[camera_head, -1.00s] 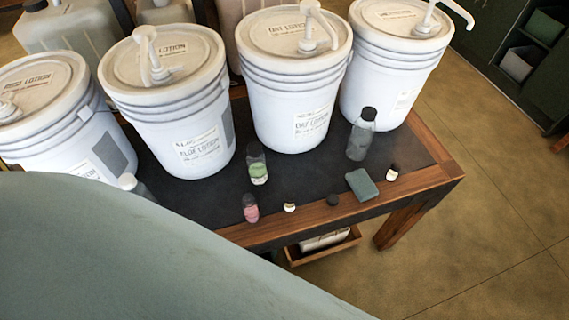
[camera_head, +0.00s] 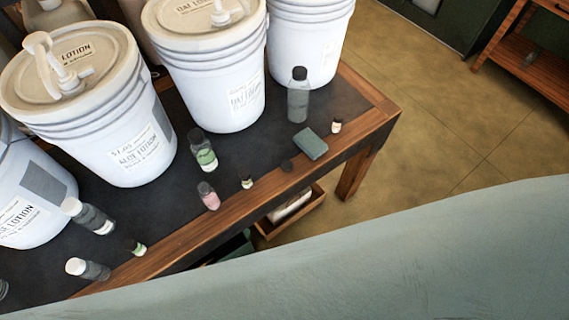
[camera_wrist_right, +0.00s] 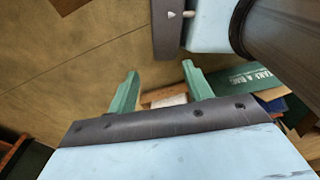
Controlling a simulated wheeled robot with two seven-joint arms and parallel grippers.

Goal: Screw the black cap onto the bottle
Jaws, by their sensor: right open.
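A small black cap (camera_head: 287,165) lies loose near the table's front edge, beside a grey-green block. Several bottles stand or lean on the dark table top. A tall clear-grey bottle (camera_head: 298,95) has a black top on it. A bottle with a green label (camera_head: 203,150) and a pink bottle (camera_head: 208,195) also have dark tops. I cannot tell which bottle the loose cap belongs to. My right gripper (camera_wrist_right: 160,70) shows in the right wrist view, with its two green fingers apart and nothing between them. My left gripper is not in view.
Large white lotion buckets (camera_head: 215,75) with pumps fill the back of the table (camera_head: 376,117). The grey-green block (camera_head: 311,143) and small white-capped bottles (camera_head: 88,269) lie near its front edge. A wooden tray (camera_head: 290,212) sits below. Open floor lies to the right.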

